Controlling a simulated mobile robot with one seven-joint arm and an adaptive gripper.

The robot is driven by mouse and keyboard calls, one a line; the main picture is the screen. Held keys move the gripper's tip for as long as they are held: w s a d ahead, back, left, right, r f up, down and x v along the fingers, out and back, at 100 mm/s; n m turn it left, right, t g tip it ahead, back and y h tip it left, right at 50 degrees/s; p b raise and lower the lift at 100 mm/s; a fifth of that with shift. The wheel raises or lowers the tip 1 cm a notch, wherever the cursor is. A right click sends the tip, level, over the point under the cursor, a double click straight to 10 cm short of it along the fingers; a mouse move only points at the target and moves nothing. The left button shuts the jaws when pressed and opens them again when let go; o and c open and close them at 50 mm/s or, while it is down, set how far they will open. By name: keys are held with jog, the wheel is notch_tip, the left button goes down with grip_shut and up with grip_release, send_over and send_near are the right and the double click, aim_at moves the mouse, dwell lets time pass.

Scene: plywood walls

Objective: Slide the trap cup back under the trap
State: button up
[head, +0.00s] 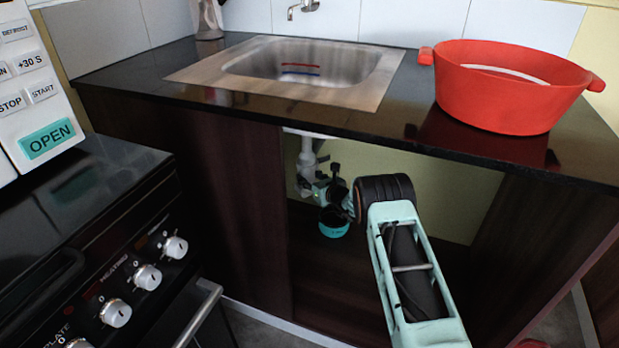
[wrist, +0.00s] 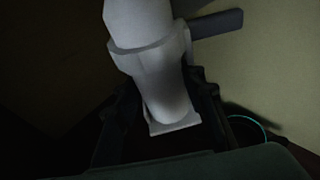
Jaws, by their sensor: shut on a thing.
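The white trap (head: 307,163) hangs under the sink in the open cabinet. In the wrist view its collared lower part (wrist: 165,85) fills the middle. My gripper (head: 322,190) reaches into the cabinet; in the wrist view its dark fingers (wrist: 165,118) are on both sides of the trap's lower part, shut on it. The teal cup (head: 333,229) is on the cabinet floor, below and slightly right of my gripper, apart from the trap. In the wrist view only part of its thin teal rim (wrist: 262,128) shows at lower right. My gripper partly hides the cup and trap.
The dark counter (head: 330,118) and cabinet side panels surround the opening. A steel sink (head: 225,85) and a red pot (head: 505,105) are above. A stove (head: 100,240) stands at left. The cabinet floor (head: 325,270) in front of the cup is clear.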

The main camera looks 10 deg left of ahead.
jog(key=shift+f, duration=0.1)
dwell(0.3)
jog(key=o, duration=1.4)
jog(key=v, duration=0.7)
jog(key=shift+s+d, duration=0.15)
jog(key=shift+s, duration=0.1)
